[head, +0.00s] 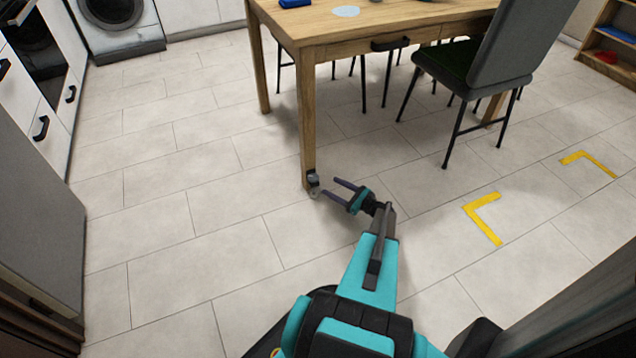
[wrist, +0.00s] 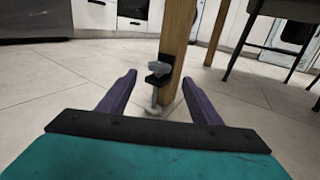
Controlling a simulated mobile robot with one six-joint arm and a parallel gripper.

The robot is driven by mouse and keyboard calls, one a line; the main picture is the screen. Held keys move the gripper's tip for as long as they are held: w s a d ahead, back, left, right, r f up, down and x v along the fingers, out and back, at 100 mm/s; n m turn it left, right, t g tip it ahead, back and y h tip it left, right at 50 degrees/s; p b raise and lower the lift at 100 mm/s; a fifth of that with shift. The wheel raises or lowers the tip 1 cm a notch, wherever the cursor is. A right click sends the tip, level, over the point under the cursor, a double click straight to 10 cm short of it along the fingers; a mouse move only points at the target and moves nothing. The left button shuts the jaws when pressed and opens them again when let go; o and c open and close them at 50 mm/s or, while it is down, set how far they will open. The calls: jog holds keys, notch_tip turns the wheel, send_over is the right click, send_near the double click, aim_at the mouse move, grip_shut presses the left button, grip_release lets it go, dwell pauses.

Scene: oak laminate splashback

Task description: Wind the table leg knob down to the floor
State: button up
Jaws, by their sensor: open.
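The wooden table (head: 405,22) stands on the tiled floor, and its near leg (head: 307,115) also shows in the wrist view (wrist: 177,35). A grey knob (head: 313,180) on a black bracket sits at the foot of that leg. In the wrist view the knob (wrist: 159,68) is above a thin screw that runs down toward a pale foot near the floor; whether the foot touches the floor I cannot tell. My gripper (head: 335,188) is low over the floor, just right of the knob. Its two purple fingers are apart, with the knob ahead between them in the wrist view, not gripped.
A grey chair (head: 505,45) stands at the table's right side. Yellow corner marks (head: 484,216) lie on the floor to the right. White cabinets and a washing machine (head: 115,22) line the back left. The floor left of the leg is clear.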

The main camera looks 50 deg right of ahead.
aim_at(318, 179)
jog(key=w, duration=0.2)
jog(key=w+b, duration=0.1)
jog(key=w, duration=0.2)
jog(key=w+a+b, duration=0.1)
jog(key=w, duration=0.2)
jog(key=shift+w+a, duration=0.1)
jog(key=c, duration=1.1)
jog(key=shift+a, duration=0.2)
